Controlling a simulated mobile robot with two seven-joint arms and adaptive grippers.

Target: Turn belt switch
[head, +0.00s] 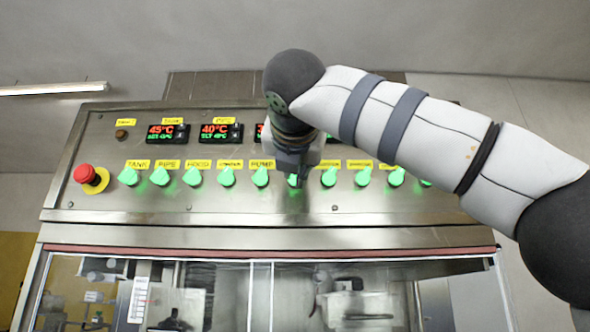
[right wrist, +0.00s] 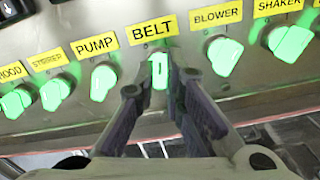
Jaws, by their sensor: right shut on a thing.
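The belt switch (right wrist: 158,70) is a glowing green knob under the yellow BELT label (right wrist: 151,34) in the right wrist view. My right gripper (right wrist: 158,78) is shut on this knob, with one finger on each side of it. The knob looks upright between the fingers. In the head view my right gripper (head: 294,178) reaches down to the knob row, and the hand hides the BELT label and most of the knob. My left gripper is not in view.
The PUMP knob (right wrist: 103,80) is close on the left and the BLOWER knob (right wrist: 225,55) on the right. Several more green knobs line the steel panel (head: 250,205). A red emergency button (head: 85,174) sits at the far left. Glass doors (head: 215,295) are below.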

